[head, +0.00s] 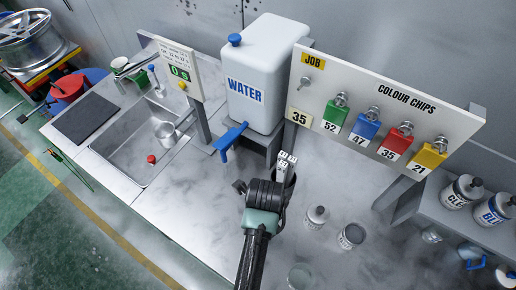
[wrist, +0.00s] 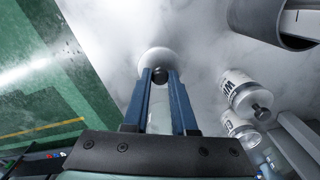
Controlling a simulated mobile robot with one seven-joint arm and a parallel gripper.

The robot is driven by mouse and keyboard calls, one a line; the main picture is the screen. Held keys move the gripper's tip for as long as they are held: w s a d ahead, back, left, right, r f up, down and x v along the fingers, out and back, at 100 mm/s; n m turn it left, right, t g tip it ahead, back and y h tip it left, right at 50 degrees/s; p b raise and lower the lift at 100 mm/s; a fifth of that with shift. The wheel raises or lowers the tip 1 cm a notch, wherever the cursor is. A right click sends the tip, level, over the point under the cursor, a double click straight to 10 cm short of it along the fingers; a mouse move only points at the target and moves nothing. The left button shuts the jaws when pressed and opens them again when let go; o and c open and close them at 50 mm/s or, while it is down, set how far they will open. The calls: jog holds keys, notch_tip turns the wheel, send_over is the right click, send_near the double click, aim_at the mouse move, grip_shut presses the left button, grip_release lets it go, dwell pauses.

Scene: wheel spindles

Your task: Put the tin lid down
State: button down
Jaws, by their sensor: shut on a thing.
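In the wrist view, the tin lid is a pale round disc (wrist: 152,58) with a dark knob at its near side. My gripper (wrist: 160,76) has its two blue fingers closed on that knob. The lid is over the pale worktop; its height above the surface cannot be told. In the head view, my dark wrist covers the fingers and the lid.
White bottles (wrist: 243,92) stand to the right in the wrist view. The water tank (head: 262,75) and colour-chip board (head: 385,95) stand behind. The worktop left of my arm (head: 185,215) is clear.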

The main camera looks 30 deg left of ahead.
jog(key=shift+f, duration=3.25)
jog(key=shift+f, duration=0.15)
jog(key=c, duration=0.7)
grip_release()
notch_tip(320, 180, up, 12)
jog(key=shift+r, duration=0.15)
